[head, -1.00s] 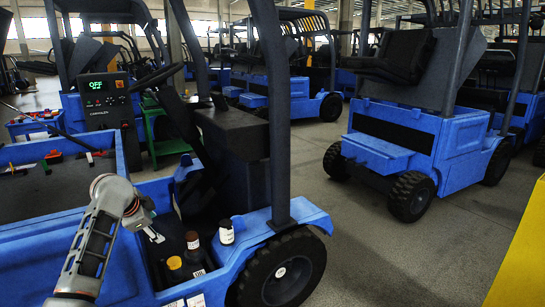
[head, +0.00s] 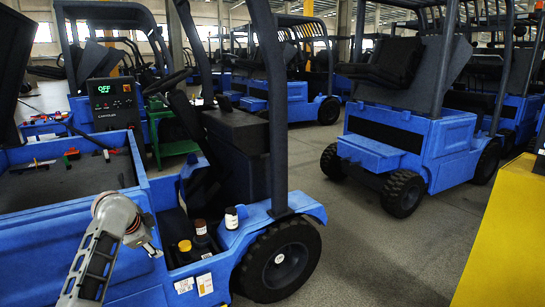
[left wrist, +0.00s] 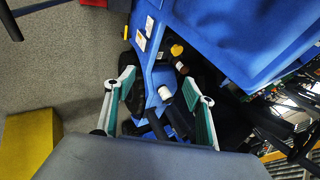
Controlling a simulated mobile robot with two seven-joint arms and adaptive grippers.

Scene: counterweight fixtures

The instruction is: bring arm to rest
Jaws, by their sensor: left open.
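My left arm (head: 95,255) comes in from the lower left of the head view, bent in front of the blue forklift (head: 215,268). Its fingers are hard to make out there. In the left wrist view my left gripper (left wrist: 158,82) is open, its two green and grey fingers wide apart with nothing gripped. Beyond them, the white-capped bottle (left wrist: 164,92) shows between the fingers, seemingly farther off. My right gripper is in neither view.
On the forklift stand a white-capped bottle (head: 231,218), a dark-capped bottle (head: 200,228) and a yellow-capped one (head: 185,246). A grey-floored blue bed (head: 70,180) holds small tools. A yellow block (head: 505,235) stands at right. Grey floor (head: 370,255) is clear between.

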